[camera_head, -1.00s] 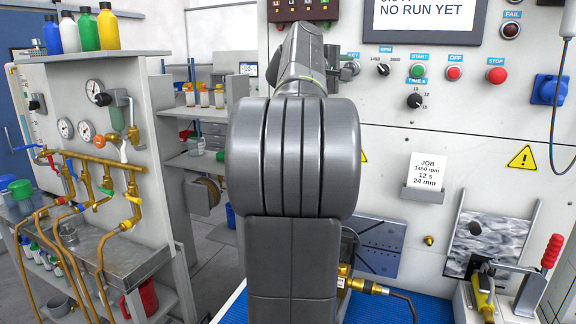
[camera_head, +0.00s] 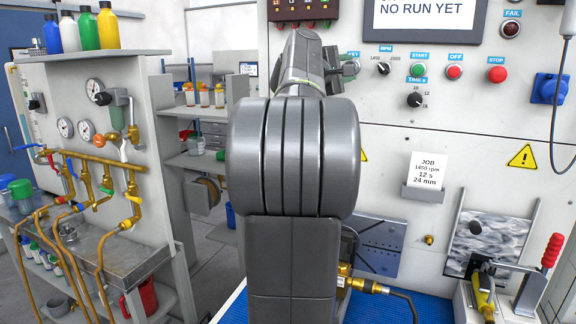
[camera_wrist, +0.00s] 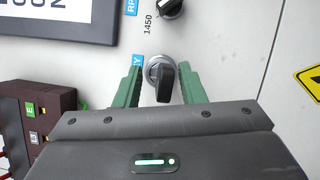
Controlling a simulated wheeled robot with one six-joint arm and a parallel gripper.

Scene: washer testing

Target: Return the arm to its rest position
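My gripper (camera_wrist: 160,70) faces the control panel (camera_wrist: 228,60) with its green fingers apart. The black key switch (camera_wrist: 164,82) sits in its round metal collar between the fingers, with a gap visible on each side. In the head view, my arm reaches up and away from me. The gripper (camera_head: 346,69) is partly hidden behind the arm, beside the key label. The key itself cannot be made out there.
The RPM knob (camera_head: 383,69), green START button (camera_head: 418,71) and red OFF button (camera_head: 454,72) lie right of my gripper. A dark box (camera_head: 303,10) is above it. A clamp with a red handle (camera_head: 553,250) stands lower right; a brass-piped bench is left.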

